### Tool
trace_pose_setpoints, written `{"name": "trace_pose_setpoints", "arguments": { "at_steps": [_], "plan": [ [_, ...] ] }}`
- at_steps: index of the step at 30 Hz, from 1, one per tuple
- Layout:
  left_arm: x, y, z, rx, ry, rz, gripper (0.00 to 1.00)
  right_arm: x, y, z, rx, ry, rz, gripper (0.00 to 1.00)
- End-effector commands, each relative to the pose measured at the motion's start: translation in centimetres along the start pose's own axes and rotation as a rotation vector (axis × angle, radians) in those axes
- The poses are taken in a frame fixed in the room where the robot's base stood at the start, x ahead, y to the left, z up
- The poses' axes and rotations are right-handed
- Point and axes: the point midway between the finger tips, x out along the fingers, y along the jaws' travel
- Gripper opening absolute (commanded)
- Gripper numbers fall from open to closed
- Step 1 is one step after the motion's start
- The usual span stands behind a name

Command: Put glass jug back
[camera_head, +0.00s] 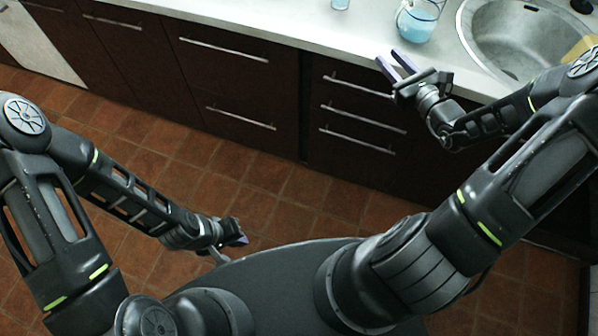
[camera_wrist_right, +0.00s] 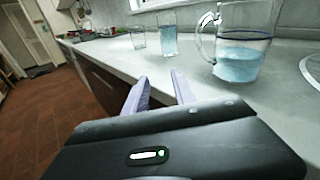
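The glass jug (camera_head: 416,22) stands on the counter beside the sink, with blue liquid in it. It also shows in the right wrist view (camera_wrist_right: 240,62), upright, with its handle on its left side. My right gripper (camera_head: 392,64) is open and empty at the counter's front edge, a little in front of the jug and apart from it. Its two purple fingers also show in the right wrist view (camera_wrist_right: 160,86). My left gripper (camera_head: 240,236) hangs low over the floor, far from the counter. Its fingers are too small and overlapped to judge.
A glass with blue liquid (camera_wrist_right: 168,40) and another glass (camera_wrist_right: 138,40) stand on the counter (camera_wrist_right: 110,58) left of the jug. The sink (camera_head: 520,40) is right of the jug. Dark drawers with bar handles (camera_head: 360,118) lie below. The counter in front of the jug is clear.

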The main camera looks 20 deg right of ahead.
Motion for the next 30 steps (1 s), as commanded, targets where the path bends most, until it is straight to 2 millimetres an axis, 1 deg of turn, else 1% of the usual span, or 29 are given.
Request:
{"name": "trace_pose_setpoints", "arguments": {
  "at_steps": [1, 2, 3, 5, 6, 8, 9, 11, 12, 14, 15, 16, 18, 21, 24, 27, 30],
  "plan": [
    [0.0, 0.0, 0.0, 0.0, 0.0, 0.0, 0.0, 0.6, 3.3, -1.1, -0.005, 0.036, 0.093, 0.32],
    [0.0, 0.0, 0.0, 0.0, 0.0, 0.0, 0.0, 0.8, 5.5, -1.9, -0.014, 0.063, 0.158, 0.32],
    [0.0, 0.0, 0.0, 0.0, 0.0, 0.0, 0.0, 0.9, 8.8, -3.1, -0.032, 0.101, 0.254, 0.32],
    [0.0, 0.0, 0.0, 0.0, 0.0, 0.0, 0.0, 0.3, 14.2, -5.2, -0.074, 0.167, 0.422, 0.32],
    [0.0, 0.0, 0.0, 0.0, 0.0, 0.0, 0.0, -0.6, 18.0, -6.8, -0.115, 0.213, 0.545, 0.32],
    [0.0, 0.0, 0.0, 0.0, 0.0, 0.0, 0.0, -2.9, 23.7, -9.3, -0.205, 0.282, 0.746, 0.32],
    [0.0, 0.0, 0.0, 0.0, 0.0, 0.0, 0.0, -5.1, 27.2, -11.2, -0.289, 0.325, 0.891, 0.32],
    [0.0, 0.0, 0.0, 0.0, 0.0, 0.0, 0.0, -9.1, 31.5, -14.3, -0.454, 0.378, 1.115, 0.32],
    [0.0, 0.0, 0.0, 0.0, 0.0, 0.0, 0.0, -11.7, 33.4, -16.3, -0.586, 0.399, 1.252, 0.32],
    [0.0, 0.0, 0.0, 0.0, 0.0, 0.0, 0.0, -15.0, 35.0, -19.0, -0.809, 0.399, 1.432, 0.32],
    [0.0, 0.0, 0.0, 0.0, 0.0, 0.0, 0.0, -16.5, 35.4, -20.6, -0.968, 0.377, 1.53, 0.32],
    [0.0, 0.0, 0.0, 0.0, 0.0, 0.0, 0.0, -17.4, 35.6, -21.6, -1.086, 0.351, 1.59, 0.32],
    [0.0, 0.0, 0.0, 0.0, 0.0, 0.0, 0.0, -18.1, 35.8, -23.3, -1.35, 0.257, 1.685, 0.32],
    [0.0, 0.0, 0.0, 0.0, 0.0, 0.0, 0.0, -17.6, 36.6, -24.3, -1.652, 0.084, 1.73, 0.32],
    [0.0, 0.0, 0.0, 0.0, 0.0, 0.0, 0.0, -16.9, 37.7, -24.4, -1.833, -0.062, 1.721, 0.32],
    [0.0, 0.0, 0.0, 0.0, 0.0, 0.0, 0.0, -16.5, 38.4, -24.2, -1.913, -0.141, 1.704, 0.32],
    [0.0, 0.0, 0.0, 0.0, 0.0, 0.0, 0.0, -16.3, 38.6, -24.2, -1.932, -0.16, 1.698, 0.32]
  ]
}}
